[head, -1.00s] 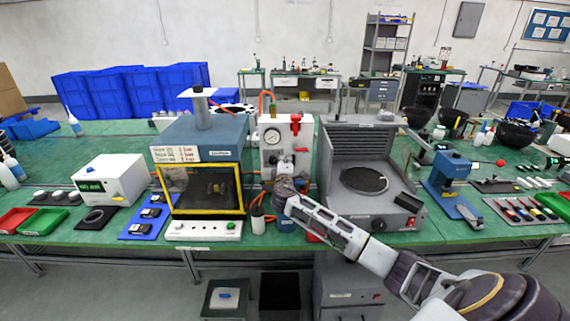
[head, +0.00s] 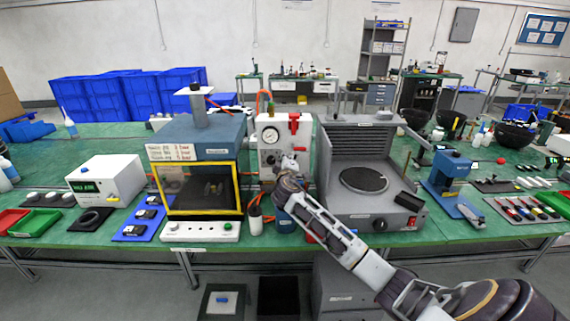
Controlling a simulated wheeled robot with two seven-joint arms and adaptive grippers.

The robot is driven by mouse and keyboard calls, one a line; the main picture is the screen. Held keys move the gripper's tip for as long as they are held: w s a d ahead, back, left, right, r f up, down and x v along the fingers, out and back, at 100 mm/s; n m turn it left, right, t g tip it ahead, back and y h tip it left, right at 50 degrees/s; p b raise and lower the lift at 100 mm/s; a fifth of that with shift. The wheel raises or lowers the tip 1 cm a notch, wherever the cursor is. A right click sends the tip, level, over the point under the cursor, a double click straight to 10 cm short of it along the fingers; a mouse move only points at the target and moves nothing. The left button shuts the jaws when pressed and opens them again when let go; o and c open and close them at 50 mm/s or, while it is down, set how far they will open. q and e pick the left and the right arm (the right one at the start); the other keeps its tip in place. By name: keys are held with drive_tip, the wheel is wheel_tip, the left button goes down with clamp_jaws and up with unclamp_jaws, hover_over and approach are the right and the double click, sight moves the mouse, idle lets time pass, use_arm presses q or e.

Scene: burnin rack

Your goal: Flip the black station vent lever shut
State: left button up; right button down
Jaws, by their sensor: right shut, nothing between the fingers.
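A white panel unit (head: 266,122) with a round gauge (head: 270,135) and a red handle (head: 294,123) stands between the yellow-framed chamber and the grey station. A small dark round part (head: 272,157) shows on its lower front; I cannot tell whether it belongs to the vent lever. No clearly black lever can be made out at this size. My right gripper (head: 289,162) is shut and empty in front of the panel's lower half, and it hides part of that area. I cannot tell whether it touches the panel. My left gripper is out of view.
The blue-topped chamber with a yellow frame (head: 203,213) stands close on the left. The grey station with a round plate (head: 364,180) stands close on the right. A white cup (head: 255,221) and a white switch strip (head: 200,232) are near the front edge.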

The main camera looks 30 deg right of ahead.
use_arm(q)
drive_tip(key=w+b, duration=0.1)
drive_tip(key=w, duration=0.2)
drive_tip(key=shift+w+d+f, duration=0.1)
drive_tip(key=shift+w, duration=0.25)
use_arm(e)
drive_tip(key=m, duration=0.1)
drive_tip(key=d+m, duration=0.1)
drive_tip(key=shift+s+d+r+m, duration=0.2)
drive_tip(key=shift+s+m, duration=0.1)
drive_tip(key=shift+s, duration=0.1)
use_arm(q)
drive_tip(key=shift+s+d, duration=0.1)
use_arm(e)
drive_tip(key=shift+d, duration=0.1)
